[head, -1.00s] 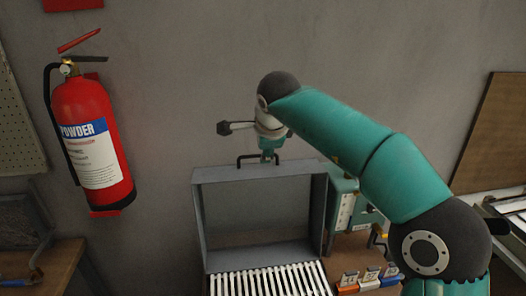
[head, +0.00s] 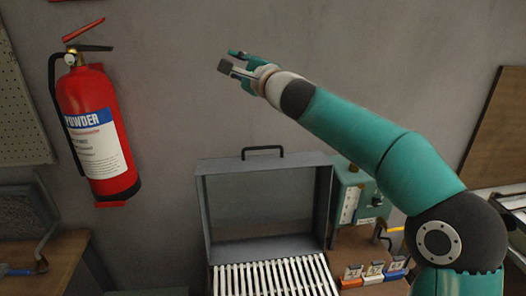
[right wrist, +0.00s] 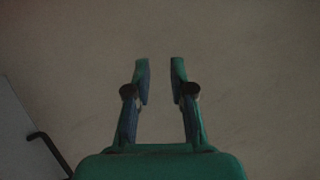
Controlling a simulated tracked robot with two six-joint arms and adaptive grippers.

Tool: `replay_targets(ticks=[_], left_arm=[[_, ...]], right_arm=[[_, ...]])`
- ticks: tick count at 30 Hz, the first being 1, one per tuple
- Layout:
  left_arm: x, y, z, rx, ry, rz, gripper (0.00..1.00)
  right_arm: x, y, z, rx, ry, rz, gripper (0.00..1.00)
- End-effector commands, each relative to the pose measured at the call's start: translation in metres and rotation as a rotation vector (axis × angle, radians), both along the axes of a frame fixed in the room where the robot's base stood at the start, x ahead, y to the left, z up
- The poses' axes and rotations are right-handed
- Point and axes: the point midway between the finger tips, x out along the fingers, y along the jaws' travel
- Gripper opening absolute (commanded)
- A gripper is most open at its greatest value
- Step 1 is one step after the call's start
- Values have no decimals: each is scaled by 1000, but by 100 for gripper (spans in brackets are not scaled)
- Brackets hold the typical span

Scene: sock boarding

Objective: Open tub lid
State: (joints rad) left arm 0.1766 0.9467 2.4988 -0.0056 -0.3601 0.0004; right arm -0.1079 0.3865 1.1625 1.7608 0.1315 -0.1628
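The grey tub's lid (head: 203,205) stands raised and upright in the head view, with a black handle (head: 262,151) on its top edge. Below it, the open tub shows a row of white slats (head: 272,275). My right gripper (head: 232,60) is in the air above and left of the handle, apart from it. In the right wrist view its two fingers (right wrist: 160,70) are spread with a gap and nothing between them. The handle also shows at the lower left of that view (right wrist: 48,150). My left gripper is not in view.
A red fire extinguisher (head: 97,135) hangs on the wall at left. A teal box (head: 358,195) stands right of the lid. Small coloured blocks (head: 373,272) sit on the bench at lower right.

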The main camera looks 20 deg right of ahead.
Motion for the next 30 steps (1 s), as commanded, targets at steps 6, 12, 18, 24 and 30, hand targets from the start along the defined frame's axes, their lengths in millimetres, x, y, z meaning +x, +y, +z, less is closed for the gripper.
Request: replay_targets(ticks=[6,12,18,24,30], left_arm=[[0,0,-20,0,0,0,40],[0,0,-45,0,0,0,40],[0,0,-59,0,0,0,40],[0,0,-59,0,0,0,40],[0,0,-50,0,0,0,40]], right_arm=[[-25,2,-51,-93,-17,296,23],[-69,-57,-169,-226,192,477,23],[-84,-147,-222,-245,289,344,23],[-86,-171,-233,-236,307,300,23],[-66,-159,-237,-235,308,305,23]])
